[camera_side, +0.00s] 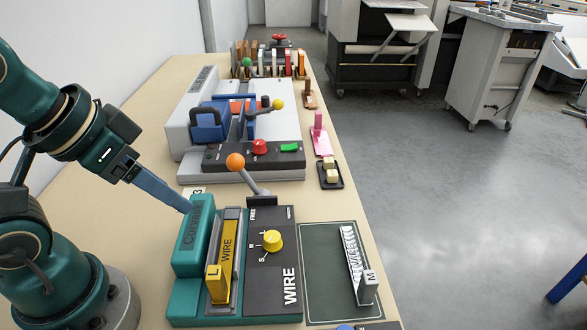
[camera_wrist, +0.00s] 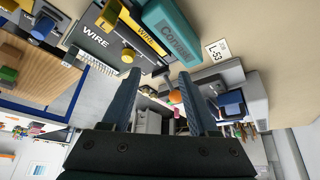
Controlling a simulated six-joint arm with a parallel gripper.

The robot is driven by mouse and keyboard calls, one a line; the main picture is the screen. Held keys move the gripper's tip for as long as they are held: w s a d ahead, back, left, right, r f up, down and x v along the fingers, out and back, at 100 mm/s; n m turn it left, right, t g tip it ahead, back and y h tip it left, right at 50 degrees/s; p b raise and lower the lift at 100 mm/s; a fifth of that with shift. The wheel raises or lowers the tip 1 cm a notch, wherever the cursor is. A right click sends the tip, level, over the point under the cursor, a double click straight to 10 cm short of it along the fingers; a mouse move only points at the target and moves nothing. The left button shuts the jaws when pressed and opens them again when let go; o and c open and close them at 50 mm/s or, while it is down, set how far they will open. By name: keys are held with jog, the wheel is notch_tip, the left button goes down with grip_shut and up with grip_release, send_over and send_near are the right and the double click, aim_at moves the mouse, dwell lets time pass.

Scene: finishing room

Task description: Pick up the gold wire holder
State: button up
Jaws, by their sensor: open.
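The gold wire holder (camera_side: 224,262), a long yellow-gold piece marked WIRE with an L at its near end, sits in a slot of the teal wire machine (camera_side: 183,308). It also shows in the wrist view at the top (camera_wrist: 148,38), beside the teal cover. My gripper (camera_side: 187,208) is above and left of the holder in the side view, its tips by the teal cover; whether they touch it I cannot tell. In the wrist view my gripper (camera_wrist: 158,72) has its two fingers spread with nothing between them.
An orange-knobbed lever (camera_side: 236,162) rises behind the holder, and a yellow dial (camera_side: 272,241) is to its right. A dark green mat (camera_side: 318,280) bears a white comb strip (camera_side: 350,250). A grey-and-blue machine (camera_side: 190,133) stands farther back. Bare tabletop lies at left.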

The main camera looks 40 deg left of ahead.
aim_at(214, 266)
jog(key=d+f+n+g, duration=0.1)
jog(key=d+f+n, duration=0.1)
jog(key=n, duration=0.1)
jog(key=d+f+n+g, duration=0.2)
jog(key=d+n, duration=0.1)
jog(key=w+d+f+n+g, duration=0.1)
jog(key=d+f+n+g, duration=0.1)
jog(key=n, duration=0.1)
jog(key=shift+d, duration=0.35)
jog(key=shift+s+d+f+g, duration=0.2)
jog(key=shift+s+f+g, duration=0.1)
jog(key=shift+f, duration=2.5)
grip_shut()
